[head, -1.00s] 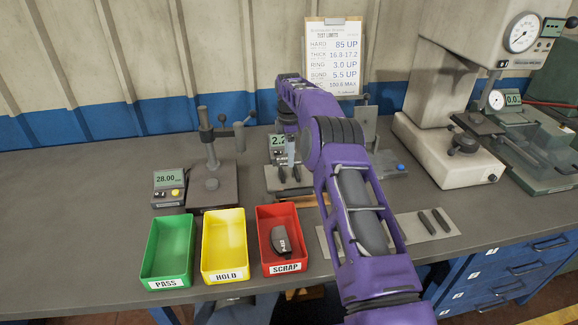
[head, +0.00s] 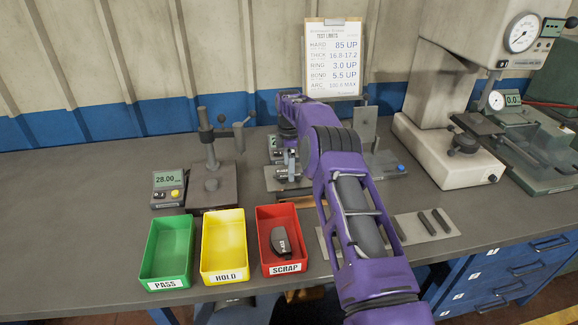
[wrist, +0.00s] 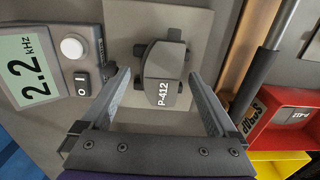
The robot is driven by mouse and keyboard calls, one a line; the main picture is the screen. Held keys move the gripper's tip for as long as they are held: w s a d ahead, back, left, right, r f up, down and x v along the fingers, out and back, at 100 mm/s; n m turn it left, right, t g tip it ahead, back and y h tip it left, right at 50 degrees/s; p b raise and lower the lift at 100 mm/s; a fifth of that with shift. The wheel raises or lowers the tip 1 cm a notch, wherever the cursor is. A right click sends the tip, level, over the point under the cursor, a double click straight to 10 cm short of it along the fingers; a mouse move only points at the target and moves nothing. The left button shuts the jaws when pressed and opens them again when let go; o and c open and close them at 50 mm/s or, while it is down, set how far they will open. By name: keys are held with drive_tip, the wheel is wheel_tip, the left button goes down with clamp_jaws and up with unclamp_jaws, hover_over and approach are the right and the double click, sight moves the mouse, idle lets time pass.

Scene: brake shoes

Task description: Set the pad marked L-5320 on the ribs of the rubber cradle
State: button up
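A dark grey pad marked P-412 (wrist: 165,68) sits between dark lugs (wrist: 141,84) on a grey plate (wrist: 195,22) in the wrist view. The lugs look like the rubber cradle; any ribs under the pad are hidden. My gripper (wrist: 160,80) is open, one finger on each side of this pad, with visible gaps. In the head view my gripper (head: 287,165) is low over that fixture and hides much of it. I cannot find a readable L-5320 marking. Another dark pad (head: 286,243) lies in the red SCRAP bin; its marking is too small to read surely.
A meter reading 2.2 kHz (wrist: 42,62) stands beside the fixture. Green PASS (head: 148,262), yellow HOLD (head: 208,262) and red SCRAP (head: 266,255) bins stand in front. Two dark bars (head: 435,222) lie right of my arm. A gauge stand (head: 212,175) is at left.

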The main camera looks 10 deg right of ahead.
drive_tip(key=shift+r, duration=0.15)
wheel_tip(320, 180, up, 12)
drive_tip(key=p, duration=0.1)
drive_tip(key=shift+p, duration=0.3)
